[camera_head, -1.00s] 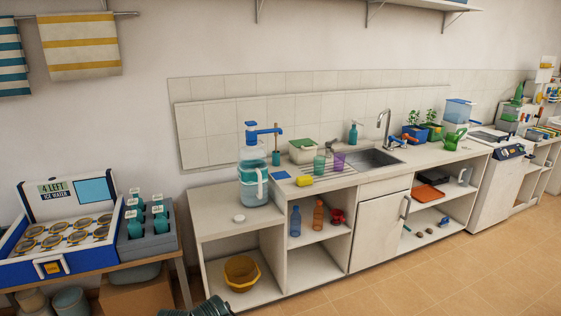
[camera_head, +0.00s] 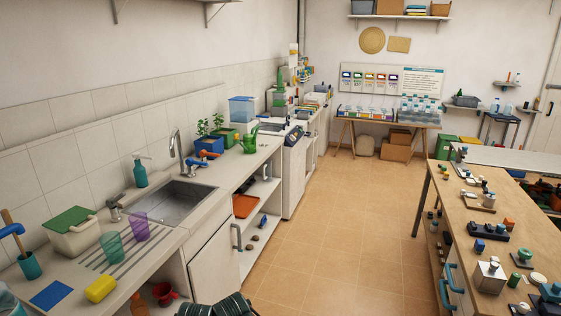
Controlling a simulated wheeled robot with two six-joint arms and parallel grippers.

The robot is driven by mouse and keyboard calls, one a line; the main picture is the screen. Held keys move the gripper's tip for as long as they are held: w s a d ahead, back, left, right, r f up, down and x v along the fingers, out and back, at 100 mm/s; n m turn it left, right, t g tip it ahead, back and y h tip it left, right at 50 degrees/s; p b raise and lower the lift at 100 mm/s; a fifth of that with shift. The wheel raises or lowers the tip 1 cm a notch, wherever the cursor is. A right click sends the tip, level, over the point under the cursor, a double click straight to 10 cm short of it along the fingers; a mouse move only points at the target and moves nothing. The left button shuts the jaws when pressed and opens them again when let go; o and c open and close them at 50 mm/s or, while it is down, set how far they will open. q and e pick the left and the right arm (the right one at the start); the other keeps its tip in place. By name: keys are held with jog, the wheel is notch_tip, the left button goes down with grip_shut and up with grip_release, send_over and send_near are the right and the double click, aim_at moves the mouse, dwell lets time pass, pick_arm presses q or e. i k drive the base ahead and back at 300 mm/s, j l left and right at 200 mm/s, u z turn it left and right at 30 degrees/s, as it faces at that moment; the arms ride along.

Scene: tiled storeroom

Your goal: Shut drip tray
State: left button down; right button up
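I cannot make out a drip tray for certain. A white appliance (camera_head: 291,170) with a dark blue control panel (camera_head: 294,134) stands beyond the sink counter; whether any tray on it is open is too small to tell.
The counter with the sink (camera_head: 170,206) runs along the left, holding a purple cup (camera_head: 139,226) and a yellow sponge (camera_head: 101,288). A wooden workbench (camera_head: 450,226) with several small items stands right. The tiled floor (camera_head: 330,220) between is clear.

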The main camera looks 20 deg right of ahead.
aim_at(469, 194)
jog(key=i+l+z, duration=0.25)
jog(key=i+z, duration=0.2)
jog(key=i, duration=0.15)
jog(key=i+z, duration=0.5)
jog(key=i+j+z, duration=0.25)
jog(key=i+z, duration=0.2)
jog(key=i, duration=0.25)
jog(key=i+l+z, duration=0.1)
jog(key=i+z, duration=0.25)
jog(key=i, duration=0.25)
jog(key=i+j+z, duration=0.1)
jog(key=i+z, duration=0.2)
jog(key=i, duration=0.3)
jog(key=i+j+z, duration=0.2)
jog(key=i+z, duration=0.15)
jog(key=i, duration=0.25)
